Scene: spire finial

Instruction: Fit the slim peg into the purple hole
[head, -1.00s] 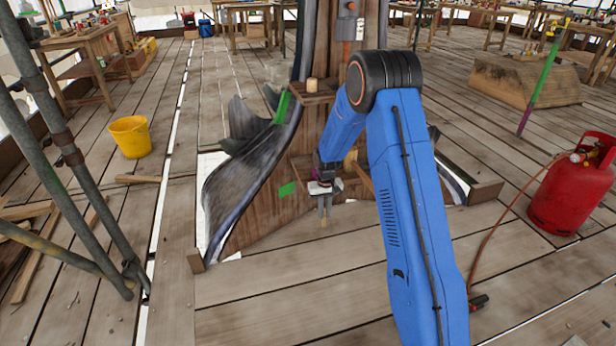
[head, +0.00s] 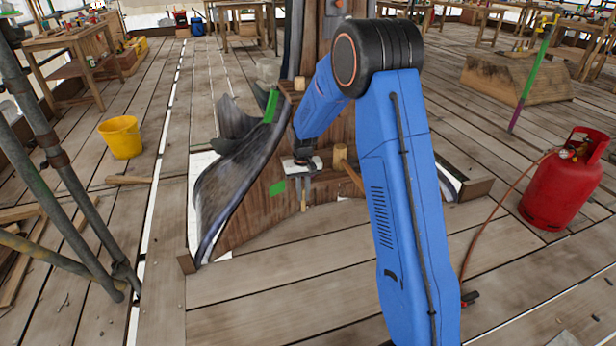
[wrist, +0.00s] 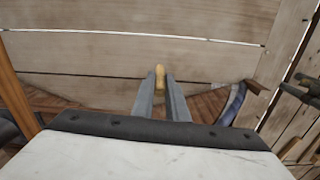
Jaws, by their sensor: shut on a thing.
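My gripper (head: 304,198) hangs pointing down in front of the wooden spire base. It is shut on a slim, pale wooden peg (wrist: 160,76), whose end shows between the fingertips in the wrist view. In the head view only a small tip of the peg (head: 303,208) shows below the fingers. The peg is clear of the deck boards in the wrist view, as far as I can tell. I cannot make out the purple hole in either current view; my arm and gripper cover part of the base.
A grey curved fin (head: 222,200) with a green patch (head: 277,188) beside it stands left of my gripper. A mallet (head: 341,154) leans at the right. A short wooden cylinder (head: 300,83) stands higher up. A yellow bucket (head: 122,138) and red gas bottle (head: 566,185) stand apart.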

